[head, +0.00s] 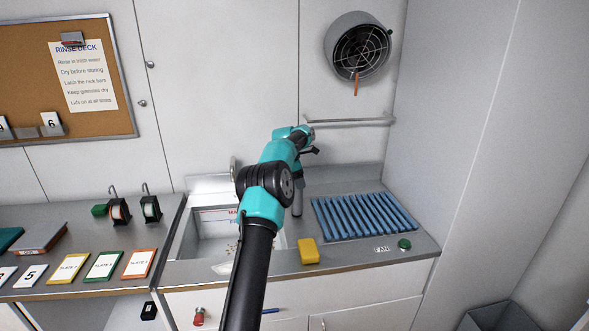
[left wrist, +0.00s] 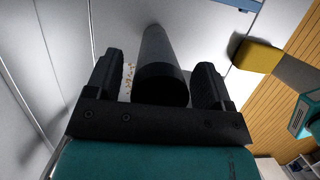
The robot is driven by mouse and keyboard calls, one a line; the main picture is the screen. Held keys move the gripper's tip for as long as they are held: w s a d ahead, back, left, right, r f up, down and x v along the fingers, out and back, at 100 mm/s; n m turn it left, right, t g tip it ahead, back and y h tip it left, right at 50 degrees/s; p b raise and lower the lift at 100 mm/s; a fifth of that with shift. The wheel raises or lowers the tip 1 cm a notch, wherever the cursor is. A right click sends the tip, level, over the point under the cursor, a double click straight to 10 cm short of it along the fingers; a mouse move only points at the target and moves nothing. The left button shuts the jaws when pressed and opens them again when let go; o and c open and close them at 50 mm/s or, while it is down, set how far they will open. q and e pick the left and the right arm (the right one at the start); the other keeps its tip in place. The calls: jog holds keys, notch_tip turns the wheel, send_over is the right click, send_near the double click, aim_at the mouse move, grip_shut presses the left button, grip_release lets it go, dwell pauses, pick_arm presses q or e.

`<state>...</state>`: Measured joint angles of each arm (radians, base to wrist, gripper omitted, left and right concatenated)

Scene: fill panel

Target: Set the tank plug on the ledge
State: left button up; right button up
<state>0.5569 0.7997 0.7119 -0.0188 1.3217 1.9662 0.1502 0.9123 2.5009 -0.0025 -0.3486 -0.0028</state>
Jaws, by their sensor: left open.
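My left gripper (head: 309,148) reaches over the right side of the sink (head: 205,223), in front of the back wall. In the left wrist view its two dark fingers (left wrist: 158,85) stand apart. A dark grey cylinder (left wrist: 162,62) lies between them, with a gap visible on both sides. In the head view a grey upright cylinder (head: 297,200) shows below the gripper, beside my arm; it may be the same one. I cannot tell for sure which thing is the tank plug. My arm hides part of the sink.
A yellow block (head: 308,252) lies on the counter's front strip; it also shows in the left wrist view (left wrist: 258,57). A blue slatted rack (head: 365,216) and green knob (head: 404,244) are at right. A rail (head: 350,121) and round fan (head: 358,48) are on the wall.

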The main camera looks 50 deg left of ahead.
pick_arm(q)
jog(key=v, duration=1.2)
dwell(0.5)
